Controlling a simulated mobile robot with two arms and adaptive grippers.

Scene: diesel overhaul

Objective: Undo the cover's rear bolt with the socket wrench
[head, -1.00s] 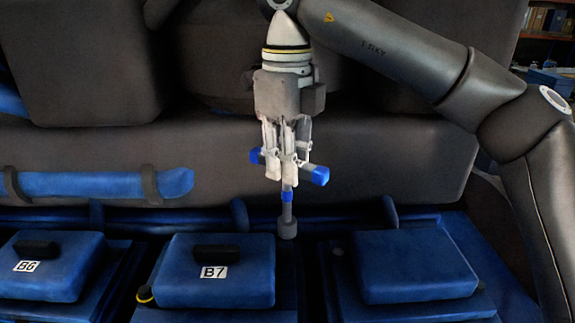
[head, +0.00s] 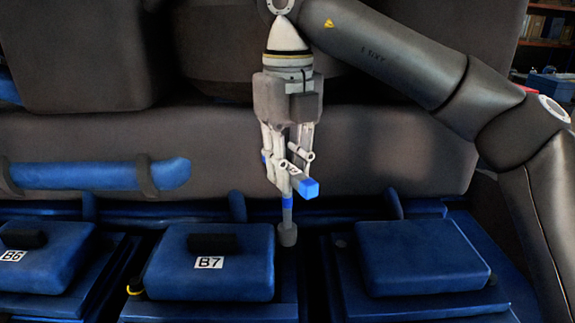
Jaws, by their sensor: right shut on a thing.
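My right gripper (head: 284,176) points down, shut on the crossbar of the socket wrench. The socket wrench (head: 287,216) has a bar with blue ends and an upright shaft with a blue band. Its grey socket stands at the rear right corner of the blue cover marked B7 (head: 225,276). The rear bolt is not visible; I cannot tell whether the socket sits on it. My left gripper is not in view.
A blue cover marked B6 (head: 45,262) is on the left, and an unmarked blue cover (head: 424,258) is on the right. A blue pipe (head: 100,175) runs along the grey engine wall behind. Shelves (head: 548,38) stand far back right.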

